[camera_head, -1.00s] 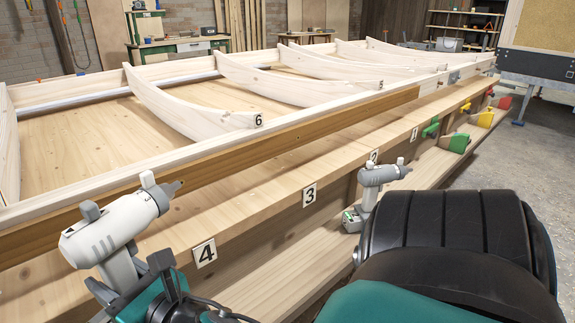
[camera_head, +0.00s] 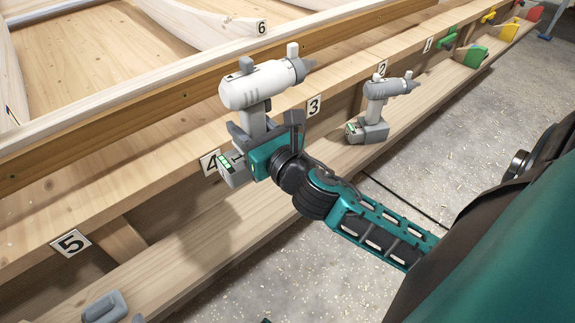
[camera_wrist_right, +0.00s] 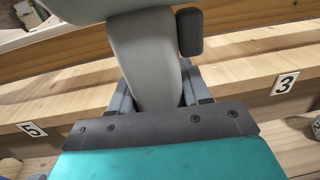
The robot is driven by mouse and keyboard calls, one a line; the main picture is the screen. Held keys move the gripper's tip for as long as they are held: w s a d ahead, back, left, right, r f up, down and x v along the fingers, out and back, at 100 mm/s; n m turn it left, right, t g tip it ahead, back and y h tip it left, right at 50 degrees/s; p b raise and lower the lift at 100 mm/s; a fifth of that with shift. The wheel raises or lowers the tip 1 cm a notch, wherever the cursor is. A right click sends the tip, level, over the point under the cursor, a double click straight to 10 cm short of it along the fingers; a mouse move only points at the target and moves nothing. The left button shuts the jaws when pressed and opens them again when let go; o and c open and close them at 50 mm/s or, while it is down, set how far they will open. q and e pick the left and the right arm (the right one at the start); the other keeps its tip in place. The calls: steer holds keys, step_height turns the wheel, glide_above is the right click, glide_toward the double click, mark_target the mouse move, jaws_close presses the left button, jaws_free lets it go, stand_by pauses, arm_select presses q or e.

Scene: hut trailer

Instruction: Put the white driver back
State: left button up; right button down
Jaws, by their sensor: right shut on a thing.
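The white driver (camera_head: 258,85) is upright above the lower shelf, in front of the beam between labels 3 and 4. Its nose points right and slightly up. My right gripper (camera_head: 258,130) is shut on its grey handle, just above the grey battery base with green lights (camera_head: 231,166). The wrist view shows the handle (camera_wrist_right: 145,65) between the two fingers (camera_wrist_right: 153,92). I cannot tell whether the base touches the shelf. My left gripper is not in view.
A grey driver (camera_head: 376,107) stands on the lower shelf (camera_head: 180,245) below label 2 (camera_head: 382,68). A grey object (camera_head: 104,307) lies at lower left, past label 5 (camera_head: 70,243). Green, yellow and red items are far right. The shelf below labels 3 (camera_head: 314,105) and 4 (camera_head: 210,162) looks largely clear.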

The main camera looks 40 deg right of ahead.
arm_select(q)
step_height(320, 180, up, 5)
steer(key=p, duration=0.5)
arm_select(e)
steer(key=w+d+r+y, duration=0.1)
steer(key=w+d, duration=0.2)
steer(key=d, duration=0.3)
steer(key=shift+n, duration=0.4)
steer(key=f+b, duration=0.4)
steer(key=f, duration=0.3)
steer(key=f+b, duration=0.4)
steer(key=f, duration=0.3)
steer(key=f+b, duration=0.4)
steer(key=f, duration=0.2)
steer(key=shift+w+d+f+b, duration=0.15)
steer(key=shift+d+f+b, duration=0.25)
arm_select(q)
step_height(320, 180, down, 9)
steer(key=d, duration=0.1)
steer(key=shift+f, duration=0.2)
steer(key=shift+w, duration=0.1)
